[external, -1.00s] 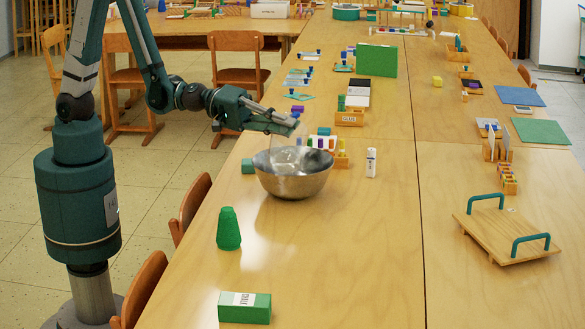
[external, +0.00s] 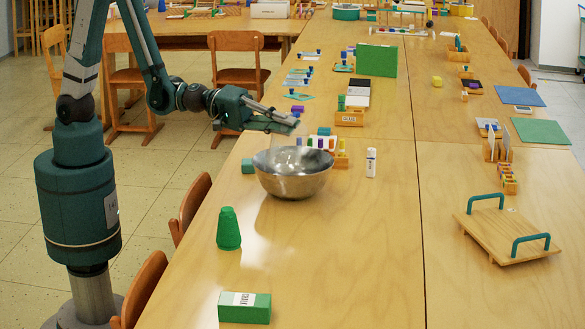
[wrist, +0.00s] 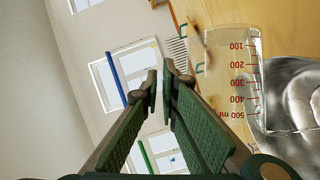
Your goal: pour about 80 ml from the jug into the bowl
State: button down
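The steel bowl (external: 293,187) stands upright on the near table, and part of it shows at the right of the wrist view (wrist: 285,85). The clear jug (wrist: 228,75) has red marks from 100 to 500 ml, upside down in the wrist view. In the external view the jug (external: 279,146) is a faint shape below my gripper (external: 296,119), over the bowl's left rear side. It looks tilted. My gripper's fingers (wrist: 164,82) are close together beside the jug and seem to hold it; the grip point is hidden. The liquid level and any stream cannot be made out.
A glue stick (external: 371,162) stands right of the bowl. A row of coloured bottles in a wooden holder (external: 340,158) stands just behind it. A green cone (external: 229,229) and a green box (external: 245,308) are nearer. A handled tray (external: 505,240) lies right. The front middle is clear.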

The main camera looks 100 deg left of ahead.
aim_at(284, 130)
jog(key=shift+a, duration=0.25)
jog(key=shift+d+r+p, duration=0.15)
jog(key=shift+d+p, duration=0.3)
jog(key=shift+d, duration=0.2)
jog(key=shift+d+m+p, duration=0.4)
jog(key=shift+m, duration=0.2)
jog(key=shift+d+f+m+g+y+p, duration=0.3)
jog(key=shift+d+m+g+y+p, duration=0.15)
jog(key=shift+d+m+p, duration=0.45)
dwell(0.5)
jog(key=shift+d+f+m+y, duration=0.3)
jog(key=shift+d+m+y, duration=0.1)
jog(key=shift+m, duration=0.2)
dwell(0.9)
